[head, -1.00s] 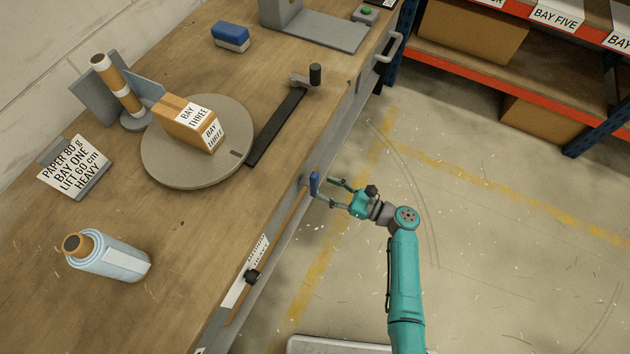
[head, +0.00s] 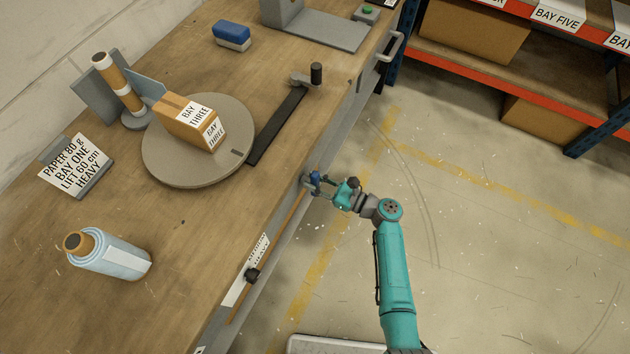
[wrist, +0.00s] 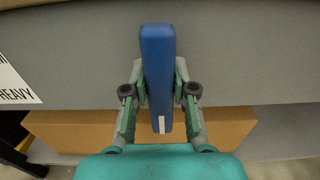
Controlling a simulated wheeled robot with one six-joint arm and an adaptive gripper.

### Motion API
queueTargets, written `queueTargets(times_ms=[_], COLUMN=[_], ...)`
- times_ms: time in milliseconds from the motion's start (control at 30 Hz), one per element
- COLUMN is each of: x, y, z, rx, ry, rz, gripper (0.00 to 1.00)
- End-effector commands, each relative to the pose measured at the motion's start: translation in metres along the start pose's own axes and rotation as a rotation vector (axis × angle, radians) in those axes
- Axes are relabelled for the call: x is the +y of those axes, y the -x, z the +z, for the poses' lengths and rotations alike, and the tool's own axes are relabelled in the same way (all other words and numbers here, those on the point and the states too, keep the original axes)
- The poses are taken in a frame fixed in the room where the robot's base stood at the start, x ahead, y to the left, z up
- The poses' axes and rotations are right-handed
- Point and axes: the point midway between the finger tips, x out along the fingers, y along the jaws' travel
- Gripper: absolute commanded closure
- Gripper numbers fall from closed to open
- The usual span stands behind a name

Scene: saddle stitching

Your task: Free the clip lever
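The clip lever is a small blue handle (head: 315,179) at the bench's front edge, at the upper end of a thin wooden rod. In the wrist view the blue lever (wrist: 158,75) stands upright in the middle, slightly tilted, with a small white mark at its lower end. My gripper (head: 314,184) is at the lever, reaching in from the aisle side. In the wrist view my gripper's fingers (wrist: 160,82) lie close against both sides of the lever and look shut on it. The lever's far side is hidden.
A wooden rod (head: 285,233) runs along the bench front past a black clamp (head: 252,275) and a white label. The bench top (head: 215,240) holds a round turntable (head: 165,168) with a box (head: 180,117), and a blue roll (head: 115,258). The floor at right is open.

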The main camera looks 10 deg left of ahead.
Motion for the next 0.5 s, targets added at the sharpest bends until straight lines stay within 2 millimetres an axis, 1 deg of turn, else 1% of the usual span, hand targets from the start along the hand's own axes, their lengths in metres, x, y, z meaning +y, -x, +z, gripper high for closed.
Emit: queueTargets(times_ms=[267,500], x=[0.0005,0.0019], y=[0.0,0.0], z=[0.0,-0.0001], rx=[0.0,0.0], ry=[0.022,0.132], rz=[0.0,0.0], gripper=[1.0,1.0])
